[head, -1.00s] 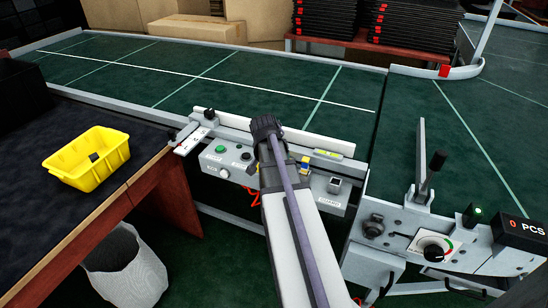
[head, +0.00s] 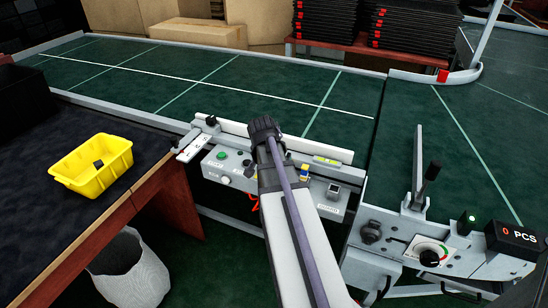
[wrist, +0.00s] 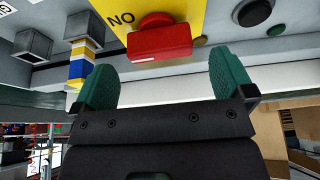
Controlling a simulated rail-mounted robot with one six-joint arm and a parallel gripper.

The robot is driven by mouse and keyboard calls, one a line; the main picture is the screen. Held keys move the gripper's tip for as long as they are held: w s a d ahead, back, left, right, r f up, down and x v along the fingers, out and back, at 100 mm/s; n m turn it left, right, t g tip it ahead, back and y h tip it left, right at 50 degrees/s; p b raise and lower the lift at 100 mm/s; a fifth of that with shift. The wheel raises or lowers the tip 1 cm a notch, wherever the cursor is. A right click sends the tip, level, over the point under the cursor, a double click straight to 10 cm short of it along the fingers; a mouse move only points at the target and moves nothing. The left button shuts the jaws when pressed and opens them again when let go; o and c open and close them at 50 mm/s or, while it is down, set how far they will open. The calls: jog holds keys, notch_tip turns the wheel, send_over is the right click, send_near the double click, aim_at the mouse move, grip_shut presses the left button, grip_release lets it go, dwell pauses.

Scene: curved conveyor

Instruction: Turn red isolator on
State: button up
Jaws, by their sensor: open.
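The red isolator (wrist: 160,42) is a red rotary knob with a blocky handle on a yellow plate (wrist: 190,12), with the letters "NO" readable beside it. In the wrist view its handle lies crosswise, side to side in the picture. My gripper (wrist: 165,75) is open, with its two green fingertips below the knob in the picture and spread wider than its handle. No contact with the knob shows. In the head view my arm covers the isolator and the fingers, in front of the grey control panel (head: 238,168).
A green button (head: 222,155) and other controls sit along the panel. A stack of blue, yellow and white blocks (wrist: 82,62) stands near the left finger. A yellow bin (head: 75,182) is on the left table.

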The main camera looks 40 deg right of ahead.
jog(key=p+v, duration=0.4)
jog(key=v, duration=0.3)
jog(key=shift+p, duration=0.3)
jog(key=s+a+r+n+g+y+p, duration=0.1)
jog(key=a+n, duration=0.5)
jog(key=a, duration=0.8)
jog(key=s+a+r+n+y+p, duration=0.3)
jog(key=a+n, duration=0.4)
jog(key=a, duration=0.7)
jog(key=shift+s+a+r+g+p, duration=0.2)
jog(key=shift+s+a+g+p, duration=0.2)
jog(key=shift+s+p, duration=0.4)
jog(key=shift+w, duration=0.1)
jog(key=shift+c, duration=0.5)
